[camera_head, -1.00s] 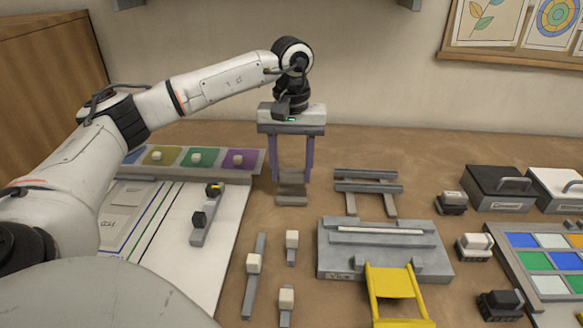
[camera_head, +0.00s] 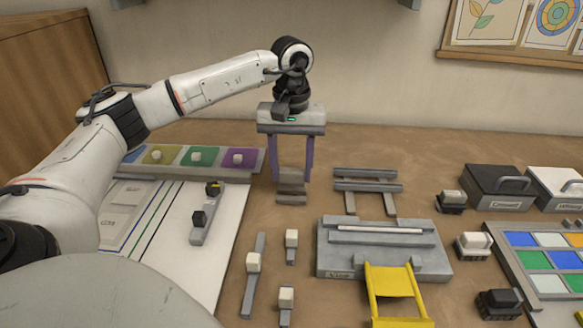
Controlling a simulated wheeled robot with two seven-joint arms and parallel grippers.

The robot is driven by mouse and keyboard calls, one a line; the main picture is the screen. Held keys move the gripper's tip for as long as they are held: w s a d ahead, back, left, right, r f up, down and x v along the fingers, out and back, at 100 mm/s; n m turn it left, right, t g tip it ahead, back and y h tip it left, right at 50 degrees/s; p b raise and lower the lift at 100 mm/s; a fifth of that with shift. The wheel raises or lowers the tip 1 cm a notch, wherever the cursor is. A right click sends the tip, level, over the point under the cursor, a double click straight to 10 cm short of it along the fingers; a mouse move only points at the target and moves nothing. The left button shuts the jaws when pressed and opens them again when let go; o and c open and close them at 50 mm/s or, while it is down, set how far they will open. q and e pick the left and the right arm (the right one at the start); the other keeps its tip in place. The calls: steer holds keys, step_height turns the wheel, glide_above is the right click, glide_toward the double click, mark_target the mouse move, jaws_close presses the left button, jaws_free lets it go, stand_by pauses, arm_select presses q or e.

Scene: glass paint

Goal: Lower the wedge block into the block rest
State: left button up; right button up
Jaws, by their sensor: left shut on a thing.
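My left gripper (camera_head: 291,175) points straight down over the brown table, its two purple fingers shut on a small grey block, which I take to be the wedge block (camera_head: 291,177). The block sits between the fingertips. Low grey pieces (camera_head: 291,200) show just beneath it; they may be the block rest, but I cannot tell for sure. Whether the block touches them is also unclear. My right gripper is not in view.
A grey two-bar rack (camera_head: 367,187) stands right of the gripper. In front of it is a grey fixture (camera_head: 435,262) with a yellow frame (camera_head: 395,285). Several pale-knobbed tools (camera_head: 253,263) lie nearer. A strip of coloured pads (camera_head: 197,157) lies left.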

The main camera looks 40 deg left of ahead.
arm_select(q)
steer(key=shift+f+b, duration=0.35)
steer(key=shift+f, duration=0.6)
stand_by(1.1)
steer(key=shift+f+b, duration=0.5)
steer(key=shift+f, duration=0.3)
steer(key=o, duration=1)
steer(key=shift+r, duration=0.1)
steer(key=shift+r+p, duration=2.15)
steer(key=shift+r, duration=1.3)
